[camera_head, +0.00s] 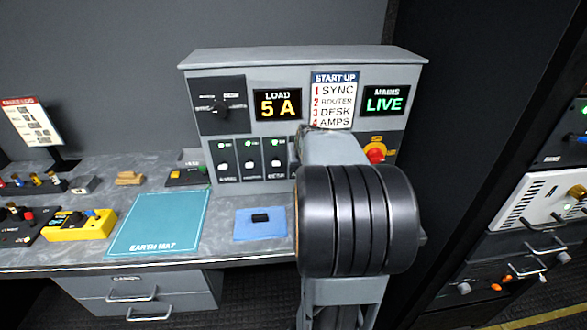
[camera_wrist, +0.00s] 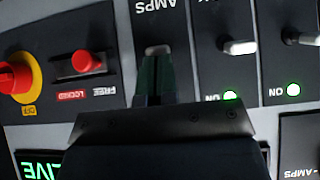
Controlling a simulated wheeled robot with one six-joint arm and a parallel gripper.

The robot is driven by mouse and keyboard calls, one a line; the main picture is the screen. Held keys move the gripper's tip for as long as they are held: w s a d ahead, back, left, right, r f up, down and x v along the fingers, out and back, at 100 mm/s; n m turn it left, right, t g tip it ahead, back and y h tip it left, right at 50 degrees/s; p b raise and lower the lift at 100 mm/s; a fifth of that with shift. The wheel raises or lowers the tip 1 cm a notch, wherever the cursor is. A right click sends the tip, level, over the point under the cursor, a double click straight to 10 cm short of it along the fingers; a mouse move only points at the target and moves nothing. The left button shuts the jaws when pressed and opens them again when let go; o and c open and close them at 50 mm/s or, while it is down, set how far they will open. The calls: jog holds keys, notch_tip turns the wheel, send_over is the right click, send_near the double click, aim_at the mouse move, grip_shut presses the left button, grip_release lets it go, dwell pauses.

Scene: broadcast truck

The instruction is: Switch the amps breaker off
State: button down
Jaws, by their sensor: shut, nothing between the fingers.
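The breaker panel (camera_head: 300,62) stands at the back of the desk. The amps breaker (camera_wrist: 148,14) is at the top middle of the upside-down wrist view, under its AMPS label. Its pale lever (camera_wrist: 157,48) shows just beyond my fingertips. My gripper (camera_wrist: 156,62) is shut and empty, its fingers over the breaker's ON end, hiding any lamp there. I cannot tell whether the fingertips touch the lever. In the head view my arm hides my gripper and most of the amps breaker.
Neighbouring breaker levers (camera_wrist: 238,47) sit to the right in the wrist view, with green lamps lit. A red slider (camera_wrist: 86,61) marked FREE and LOCKED and a red rotary knob (camera_wrist: 16,77) are to the left. The load display (camera_head: 277,105) reads 5 A; the mains display (camera_head: 385,101) reads LIVE.

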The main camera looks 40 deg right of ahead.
jog(key=b, duration=0.2)
jog(key=f+t+h+b, duration=0.1)
jog(key=b, duration=0.2)
jog(key=shift+s, duration=0.2)
jog(key=shift+a+r, duration=0.1)
jog(key=shift+r, duration=0.1)
jog(key=shift+r+p, duration=0.55)
jog(key=shift+r, duration=0.1)
jog(key=p+v, duration=0.1)
jog(key=v, duration=1.2)
jog(key=shift+s+f, duration=0.25)
